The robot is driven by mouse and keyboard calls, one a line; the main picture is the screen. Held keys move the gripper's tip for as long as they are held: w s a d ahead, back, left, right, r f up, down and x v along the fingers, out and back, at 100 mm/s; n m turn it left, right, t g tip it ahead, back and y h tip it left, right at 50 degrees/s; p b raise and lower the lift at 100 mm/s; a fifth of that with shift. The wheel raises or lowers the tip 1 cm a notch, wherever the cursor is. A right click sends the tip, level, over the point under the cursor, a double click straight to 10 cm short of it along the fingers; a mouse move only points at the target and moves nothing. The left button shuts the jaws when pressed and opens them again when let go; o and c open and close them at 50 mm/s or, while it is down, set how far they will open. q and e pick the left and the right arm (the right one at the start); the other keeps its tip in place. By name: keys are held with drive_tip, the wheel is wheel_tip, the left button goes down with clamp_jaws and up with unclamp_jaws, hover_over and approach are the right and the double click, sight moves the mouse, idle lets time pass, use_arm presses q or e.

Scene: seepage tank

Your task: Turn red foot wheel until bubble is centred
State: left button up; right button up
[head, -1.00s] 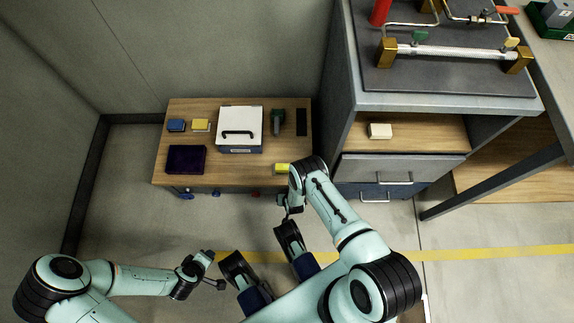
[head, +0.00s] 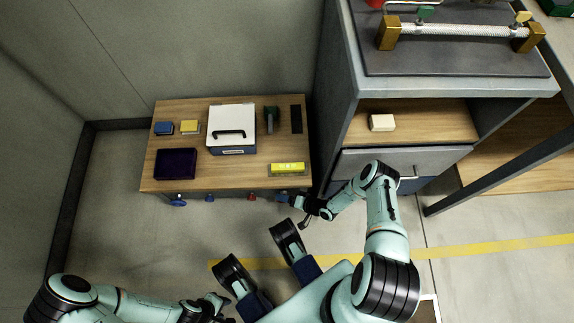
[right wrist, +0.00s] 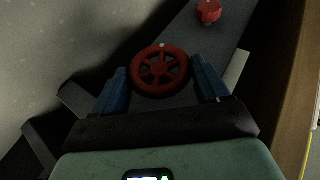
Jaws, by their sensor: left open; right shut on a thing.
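The red foot wheel (right wrist: 161,71) is a spoked wheel in the right wrist view. My right gripper (right wrist: 164,80) is shut on it, with blue fingers at its left and right sides. In the head view my right gripper (head: 284,198) is at the front edge of the wooden table, near its right corner; the wheel cannot be made out there. A yellow level (head: 288,168) lies on the table just behind that edge; its bubble is too small to read. My left gripper (head: 217,303) is open and empty, low in the head view, away from the table.
A red knob (right wrist: 208,11) shows beyond the wheel. The wooden table (head: 230,184) carries a white-lidded case (head: 232,120), a dark purple box (head: 175,164) and small blocks. A grey cabinet (head: 345,120) stands close on the right. The floor at the left is clear.

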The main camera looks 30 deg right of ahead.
use_arm(q)
drive_tip(key=shift+s+f, duration=0.1)
drive_tip(key=shift+s, duration=0.2)
use_arm(e)
drive_tip(key=shift+y, duration=0.3)
drive_tip(key=o, duration=1.1)
drive_tip(key=shift+f, duration=0.1)
drive_tip(key=shift+c, duration=0.2)
use_arm(q)
drive_tip(key=w+r+t+p, duration=0.2)
drive_tip(key=w+r+p, duration=0.1)
drive_tip(key=w, duration=0.4)
drive_tip(key=shift+w+d+r+m, duration=0.15)
drive_tip(key=shift+d+r+m, duration=0.2)
drive_tip(key=shift+r, duration=0.25)
use_arm(e)
drive_tip(key=v, duration=1.3)
drive_tip(key=shift+s, duration=0.3)
drive_tip(key=shift+a, duration=0.1)
